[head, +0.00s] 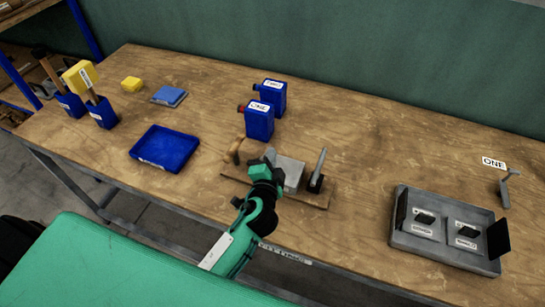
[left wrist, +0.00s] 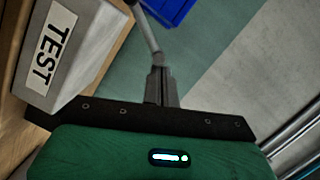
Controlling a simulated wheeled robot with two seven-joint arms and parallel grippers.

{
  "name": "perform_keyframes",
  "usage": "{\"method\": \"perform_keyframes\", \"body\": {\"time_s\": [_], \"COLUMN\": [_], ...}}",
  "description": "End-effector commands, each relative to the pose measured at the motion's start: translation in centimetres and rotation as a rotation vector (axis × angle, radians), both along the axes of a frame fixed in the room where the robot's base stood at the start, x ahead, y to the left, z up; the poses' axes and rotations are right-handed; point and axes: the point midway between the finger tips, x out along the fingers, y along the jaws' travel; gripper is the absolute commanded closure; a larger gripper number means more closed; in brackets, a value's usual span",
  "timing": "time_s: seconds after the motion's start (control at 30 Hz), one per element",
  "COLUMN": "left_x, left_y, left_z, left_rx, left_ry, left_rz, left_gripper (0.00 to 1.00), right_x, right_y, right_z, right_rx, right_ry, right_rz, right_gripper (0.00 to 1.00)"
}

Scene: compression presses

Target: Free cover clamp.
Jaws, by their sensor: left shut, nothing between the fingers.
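The clamp fixture stands on a wooden base (head: 312,200) at the front edge of the workbench. It has a grey metal block (head: 291,172) and an upright grey lever (head: 319,166) on its right. In the left wrist view a grey block labelled TEST (left wrist: 65,55) shows at left. My left gripper (head: 268,160) is at the left side of the metal block, and its fingers also show shut in the left wrist view (left wrist: 158,86). A grey rod (left wrist: 148,35) shows just beyond the fingertips; contact is unclear. My right gripper is out of view.
A blue tray (head: 165,148) lies to the left. Two blue bottles (head: 259,122) stand behind the fixture. A grey tray (head: 445,253) with labelled places is at right. Bare bench (head: 380,170) lies between fixture and the back wall.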

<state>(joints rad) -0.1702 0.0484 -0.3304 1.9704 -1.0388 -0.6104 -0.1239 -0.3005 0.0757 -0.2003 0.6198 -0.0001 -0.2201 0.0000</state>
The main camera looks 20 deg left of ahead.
Motion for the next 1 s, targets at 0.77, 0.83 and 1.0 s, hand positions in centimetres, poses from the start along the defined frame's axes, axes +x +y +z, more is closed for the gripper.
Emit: {"method": "perform_keyframes", "body": {"time_s": [0.77,0.83,1.0], "left_x": [0.1,0.1,0.2], "left_y": [3.8,4.5,5.7], "left_z": [1.9,2.0,1.8], "left_rx": [-0.451,-0.516,-0.665], "left_ry": [0.018,0.02,0.026], "left_rz": [0.003,0.004,0.004], "left_gripper": [1.0,1.0,1.0], "right_x": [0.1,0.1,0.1], "right_y": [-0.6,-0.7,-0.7], "right_z": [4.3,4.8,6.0], "right_rx": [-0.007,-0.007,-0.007], "right_ry": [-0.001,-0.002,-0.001], "right_rz": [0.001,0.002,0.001], "right_gripper": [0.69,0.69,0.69]}}
